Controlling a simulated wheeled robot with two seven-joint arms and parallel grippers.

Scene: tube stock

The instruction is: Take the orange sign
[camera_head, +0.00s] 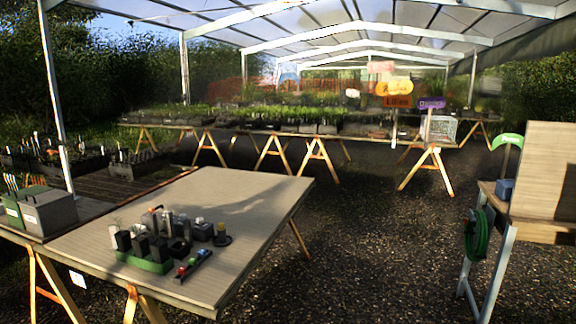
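Several coloured signs stand at the back right, by the far plant tables. A bright yellow-orange sign (395,86) is above a darker orange sign (398,102) with small lettering. They seem to share a thin white stake (394,128), and I cannot tell how they are fixed. A pale pink-orange sign (380,66) shows higher up and a purple sign (431,104) to the right. Neither of my grippers is in view.
A wooden table (235,195) at front left bears a green-based rack of dark items (147,262). Grey gravel (340,240) lies open in the middle. At right, a table has a tall board (545,170), a green sign (507,140) and a hanging green hose (479,235).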

